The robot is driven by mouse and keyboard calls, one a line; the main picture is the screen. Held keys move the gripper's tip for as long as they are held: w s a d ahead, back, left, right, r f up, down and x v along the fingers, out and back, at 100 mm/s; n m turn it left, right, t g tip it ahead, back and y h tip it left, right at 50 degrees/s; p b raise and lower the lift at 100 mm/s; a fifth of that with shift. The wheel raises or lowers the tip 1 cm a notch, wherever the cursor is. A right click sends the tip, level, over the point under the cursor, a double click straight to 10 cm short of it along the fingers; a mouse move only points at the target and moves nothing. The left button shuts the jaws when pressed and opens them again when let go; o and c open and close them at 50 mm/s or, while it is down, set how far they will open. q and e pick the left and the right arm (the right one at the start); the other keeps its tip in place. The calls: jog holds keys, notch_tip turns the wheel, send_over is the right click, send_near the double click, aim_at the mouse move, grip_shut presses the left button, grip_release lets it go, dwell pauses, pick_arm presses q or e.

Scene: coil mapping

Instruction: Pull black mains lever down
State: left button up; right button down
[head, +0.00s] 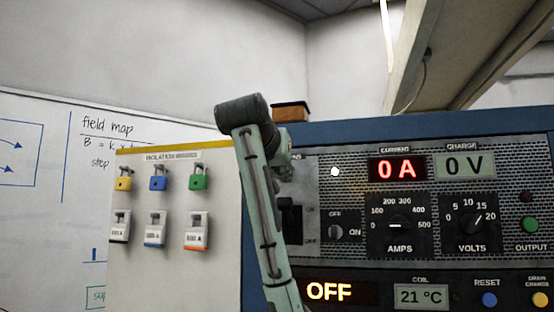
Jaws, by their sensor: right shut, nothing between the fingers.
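The blue-framed power supply panel (350,146) stands on the right. My right gripper (286,170) is at the panel's left side, just above that black part, shut with nothing held. Whether it touches the lever cannot be told. My left gripper is not in view.
A board with coloured padlocks (158,183) and tags stands left of the panel. The current display (397,169) reads 0 A, the charge display (465,166) 0 V, and a lower display (341,292) OFF. Knobs and buttons fill the right side. A beam (455,50) hangs overhead.

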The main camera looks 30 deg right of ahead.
aim_at(281, 202)
jog(key=shift+s+a+f, duration=0.25)
jog(key=shift+a+f, duration=0.05)
jog(key=shift+f, duration=0.3)
jog(key=shift+s+a+f, duration=0.25)
jog(key=shift+a+f, duration=0.05)
jog(key=shift+f, duration=0.25)
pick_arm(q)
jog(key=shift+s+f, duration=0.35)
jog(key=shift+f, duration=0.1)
pick_arm(e)
jog(key=shift+s+a+f, duration=0.25)
jog(key=shift+f, duration=0.25)
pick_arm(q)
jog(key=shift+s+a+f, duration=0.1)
pick_arm(e)
jog(key=shift+f, duration=0.15)
